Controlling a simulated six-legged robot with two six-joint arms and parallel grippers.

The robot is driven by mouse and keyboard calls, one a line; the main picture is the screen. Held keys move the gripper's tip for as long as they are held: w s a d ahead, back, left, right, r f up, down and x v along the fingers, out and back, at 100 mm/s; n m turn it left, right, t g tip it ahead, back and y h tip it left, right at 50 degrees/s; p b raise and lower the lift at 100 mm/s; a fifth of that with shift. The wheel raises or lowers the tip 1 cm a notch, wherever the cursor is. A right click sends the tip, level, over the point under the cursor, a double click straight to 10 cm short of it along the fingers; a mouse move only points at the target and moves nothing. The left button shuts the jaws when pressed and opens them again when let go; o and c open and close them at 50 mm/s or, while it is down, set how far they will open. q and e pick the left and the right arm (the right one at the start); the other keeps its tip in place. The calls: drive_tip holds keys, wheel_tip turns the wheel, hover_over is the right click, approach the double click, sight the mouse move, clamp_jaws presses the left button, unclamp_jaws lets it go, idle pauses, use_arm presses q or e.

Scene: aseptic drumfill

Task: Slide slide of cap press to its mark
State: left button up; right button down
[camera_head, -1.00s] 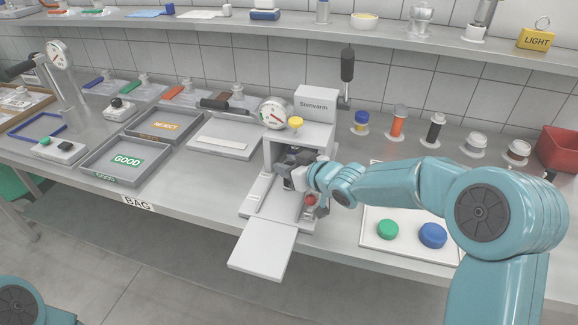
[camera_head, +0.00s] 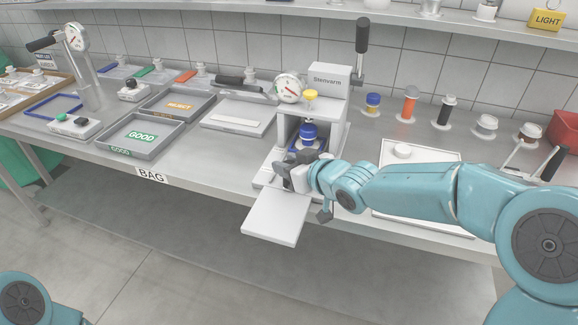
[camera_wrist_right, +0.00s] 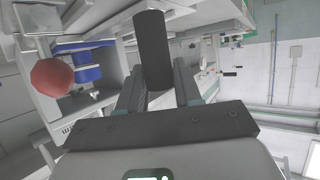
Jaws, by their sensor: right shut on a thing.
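The cap press (camera_head: 328,82) is a grey frame with a dial, a yellow knob and a raised black-gripped lever. My right gripper (camera_head: 290,172) is low at the front of the press opening. It is shut on a dark upright handle of the slide (camera_wrist_right: 153,45), which stands between the fingers in the right wrist view. Behind the gripper, a blue-capped item (camera_head: 308,132) stands under the press head. The gripper hides most of the slide and its track, and I cannot make out the mark. My left gripper is out of view.
A white plate (camera_head: 275,218) juts out at the bench front. A GOOD tray (camera_head: 140,136) and a REJECT tray (camera_head: 178,105) lie to the left. A red knob (camera_wrist_right: 52,77) is close by in the right wrist view. A white mat (camera_head: 420,152) lies right, partly behind my arm.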

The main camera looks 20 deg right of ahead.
drive_tip(key=shift+w+r, duration=0.1)
drive_tip(key=c, duration=0.8)
unclamp_jaws()
drive_tip(key=shift+c, duration=0.2)
drive_tip(key=p+v, duration=0.5)
drive_tip(key=v, duration=1.1)
drive_tip(key=shift+d, duration=0.15)
